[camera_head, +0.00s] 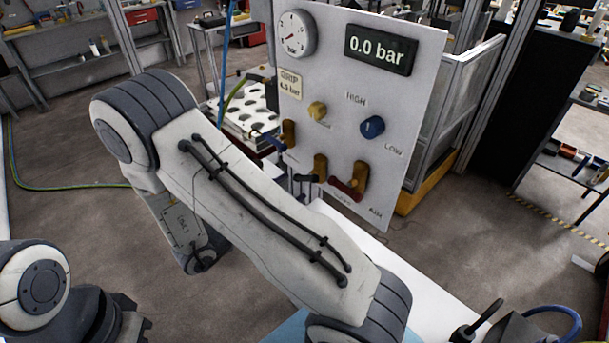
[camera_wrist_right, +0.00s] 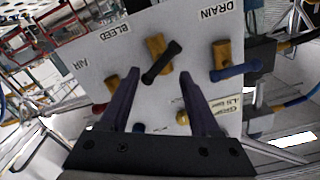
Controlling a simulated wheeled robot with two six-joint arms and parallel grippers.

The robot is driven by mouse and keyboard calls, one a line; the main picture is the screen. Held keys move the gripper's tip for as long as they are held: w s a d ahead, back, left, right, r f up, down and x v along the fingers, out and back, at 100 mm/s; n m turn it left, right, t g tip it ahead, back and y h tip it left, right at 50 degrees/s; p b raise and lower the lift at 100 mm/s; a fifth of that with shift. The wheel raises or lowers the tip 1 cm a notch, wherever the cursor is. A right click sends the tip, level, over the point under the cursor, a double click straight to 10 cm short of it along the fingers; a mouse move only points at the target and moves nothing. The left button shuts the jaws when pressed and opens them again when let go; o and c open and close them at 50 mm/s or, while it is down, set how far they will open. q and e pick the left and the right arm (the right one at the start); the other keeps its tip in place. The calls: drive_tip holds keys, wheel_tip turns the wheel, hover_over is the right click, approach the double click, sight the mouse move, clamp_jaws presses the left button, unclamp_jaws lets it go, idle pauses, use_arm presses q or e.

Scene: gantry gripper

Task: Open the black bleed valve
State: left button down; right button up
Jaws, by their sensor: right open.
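The black bleed valve lever (camera_wrist_right: 162,62) sits on a brass body (camera_wrist_right: 157,45) beside the BLEED label, slanted in the right wrist view. My right gripper (camera_wrist_right: 161,78) is open, its two dark fingers pointing at the panel. The lever's lower end shows between the fingertips, with gaps on both sides; I cannot tell whether the tips reach its depth. In the head view the black lever (camera_head: 308,179) is small and low on the white panel (camera_head: 415,100); my right arm hides most of the gripper.
The blue drain lever (camera_wrist_right: 237,72) and red air lever (camera_wrist_right: 98,108) flank the black one. Above them in the head view are a yellow knob (camera_head: 317,111), a blue knob (camera_head: 372,126), a gauge (camera_head: 296,33) and a display (camera_head: 381,50) reading 0.0 bar.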

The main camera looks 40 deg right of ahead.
sight(303, 180)
drive_tip(key=d, duration=0.2)
drive_tip(key=d+p, duration=0.1)
drive_tip(key=d, duration=0.2)
drive_tip(key=shift+w+d, duration=0.25)
drive_tip(key=shift+d, duration=0.05)
